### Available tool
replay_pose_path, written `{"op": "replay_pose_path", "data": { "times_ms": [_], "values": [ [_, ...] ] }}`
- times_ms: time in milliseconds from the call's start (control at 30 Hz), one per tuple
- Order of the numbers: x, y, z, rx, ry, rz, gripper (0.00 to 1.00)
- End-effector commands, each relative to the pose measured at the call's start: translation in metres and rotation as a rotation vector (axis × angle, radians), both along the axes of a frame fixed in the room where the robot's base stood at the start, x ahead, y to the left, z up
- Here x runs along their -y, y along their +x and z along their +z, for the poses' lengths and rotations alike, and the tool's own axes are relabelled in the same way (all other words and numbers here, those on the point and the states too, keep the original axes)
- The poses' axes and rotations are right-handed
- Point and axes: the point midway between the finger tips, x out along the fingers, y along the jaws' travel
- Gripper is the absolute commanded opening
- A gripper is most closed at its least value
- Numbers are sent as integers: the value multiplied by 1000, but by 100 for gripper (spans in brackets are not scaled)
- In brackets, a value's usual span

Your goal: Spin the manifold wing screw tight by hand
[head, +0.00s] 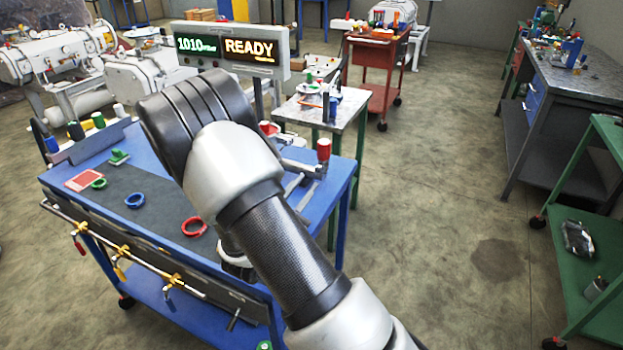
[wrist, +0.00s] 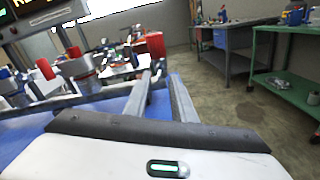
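My gripper (wrist: 160,77) shows two grey fingers with a clear gap and nothing between them. In the head view its fingers (head: 301,188) show beyond my arm, over the right end of the blue table (head: 338,181). I cannot tell which part is the wing screw; my arm hides part of the table.
A display (head: 232,49) reads 1010 and READY. A small side table (head: 345,104) stands behind. Open floor (head: 430,215) lies to the right, before a green cart (head: 590,240).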

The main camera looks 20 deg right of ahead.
Motion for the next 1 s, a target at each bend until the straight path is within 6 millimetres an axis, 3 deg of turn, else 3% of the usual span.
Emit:
{"op": "replay_pose_path", "data": {
  "times_ms": [233,633,800,1000],
  "values": [
    [26,26,0,1,0,-1,23],
    [32,32,0,-1,0,0,23],
    [32,32,0,0,0,0,0],
    [32,32,-2,13,13,0,0]
  ]
}}
